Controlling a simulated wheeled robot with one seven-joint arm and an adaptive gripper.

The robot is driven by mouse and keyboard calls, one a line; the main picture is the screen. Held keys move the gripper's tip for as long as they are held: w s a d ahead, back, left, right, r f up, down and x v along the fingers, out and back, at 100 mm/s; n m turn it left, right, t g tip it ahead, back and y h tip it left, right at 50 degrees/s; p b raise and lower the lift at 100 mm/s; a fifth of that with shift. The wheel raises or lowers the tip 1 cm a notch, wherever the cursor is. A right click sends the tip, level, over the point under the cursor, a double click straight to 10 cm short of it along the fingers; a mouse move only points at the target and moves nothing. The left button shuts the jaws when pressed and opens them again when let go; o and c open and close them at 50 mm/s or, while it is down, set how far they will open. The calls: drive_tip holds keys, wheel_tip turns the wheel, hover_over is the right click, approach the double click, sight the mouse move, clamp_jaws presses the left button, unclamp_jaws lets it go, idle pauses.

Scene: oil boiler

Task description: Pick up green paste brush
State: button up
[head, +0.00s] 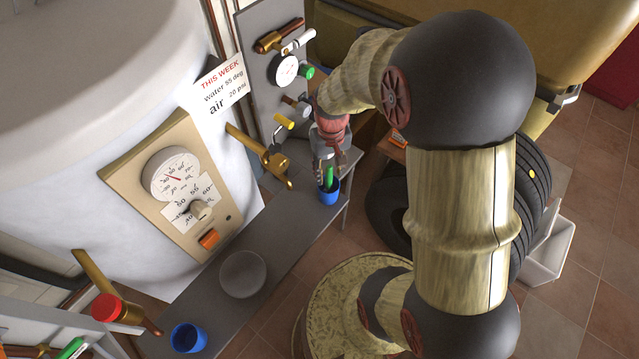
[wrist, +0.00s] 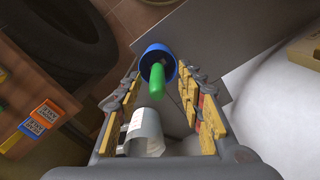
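The green paste brush (head: 328,175) stands in a blue cup (head: 328,195) on the grey bench. In the wrist view the green handle (wrist: 157,82) rises from the blue cup (wrist: 150,52) toward the camera. My gripper (head: 329,160) points down just above the cup. In the wrist view my gripper (wrist: 161,75) is open, with its fingers on either side of the handle and a visible gap on both sides. The brush's lower end is hidden inside the cup.
The bench (head: 285,226) also holds a round grey dish (head: 243,274) and another blue cup (head: 188,338). A brass pipe valve (head: 275,163) lies close left of my gripper. Black tyres (head: 388,212) stand right. Orange boxes (wrist: 40,120) lie left in the wrist view.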

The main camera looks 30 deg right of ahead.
sight(329, 179)
drive_tip(key=shift+w+f, duration=0.1)
drive_tip(key=shift+f, duration=0.65)
drive_tip(key=f, duration=0.1)
drive_tip(key=f+b, duration=0.1)
drive_tip(key=f, duration=0.1)
drive_tip(key=f+b, duration=0.1)
drive_tip(key=shift+w+d+f, duration=0.35)
drive_tip(key=shift+c, duration=1)
drive_tip(key=c, duration=0.7)
clamp_jaws()
